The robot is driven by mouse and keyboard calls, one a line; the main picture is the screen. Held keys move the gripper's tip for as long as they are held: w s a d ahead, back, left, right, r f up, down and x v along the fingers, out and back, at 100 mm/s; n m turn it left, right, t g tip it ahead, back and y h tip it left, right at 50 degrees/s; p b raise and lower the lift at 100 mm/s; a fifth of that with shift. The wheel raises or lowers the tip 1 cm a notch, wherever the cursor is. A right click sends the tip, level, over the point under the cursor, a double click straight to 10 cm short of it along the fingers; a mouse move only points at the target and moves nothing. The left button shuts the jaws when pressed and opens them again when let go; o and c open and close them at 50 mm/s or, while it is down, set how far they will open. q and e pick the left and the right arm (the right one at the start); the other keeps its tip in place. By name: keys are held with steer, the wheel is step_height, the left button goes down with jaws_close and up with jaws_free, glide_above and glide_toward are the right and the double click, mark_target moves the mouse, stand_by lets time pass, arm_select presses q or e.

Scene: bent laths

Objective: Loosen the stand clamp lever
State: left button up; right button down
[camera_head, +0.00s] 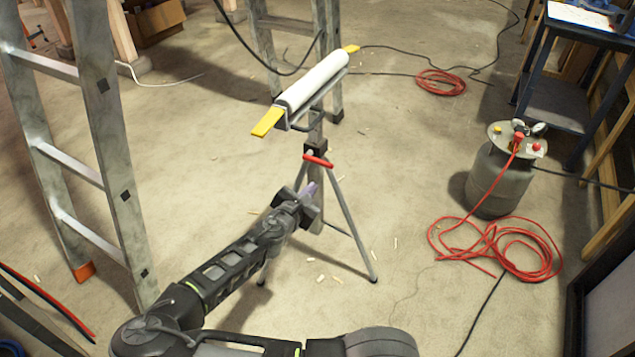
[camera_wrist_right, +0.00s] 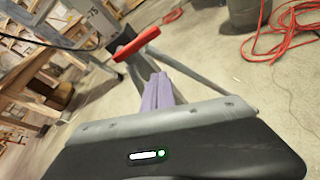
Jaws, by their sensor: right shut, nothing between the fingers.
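The roller stand's clamp lever (camera_head: 318,160) is a short red bar on the dark clamp collar (camera_head: 316,146) of the post, lying nearly level in the head view. In the right wrist view the red lever (camera_wrist_right: 137,43) runs up to the right, just beyond the fingers. My right gripper (camera_head: 312,188) is shut and empty, slightly below the lever in the head view. Its pale purple fingers (camera_wrist_right: 158,92) show together in the wrist view, and a small gap to the lever seems to remain. My left gripper is out of view.
The stand (camera_head: 352,225) has thin splayed legs and a white roller (camera_head: 312,82) with yellow ends. Metal ladder-like frames (camera_head: 115,150) stand at left and behind. A grey tank (camera_head: 498,178) and red hose coils (camera_head: 510,250) are at right. Floor between is mostly clear.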

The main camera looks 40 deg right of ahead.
steer(key=shift+w+p+v, duration=0.15)
steer(key=shift+v, duration=1)
steer(key=shift+w+p+v, duration=0.15)
steer(key=shift+v, duration=1)
steer(key=shift+a, duration=0.15)
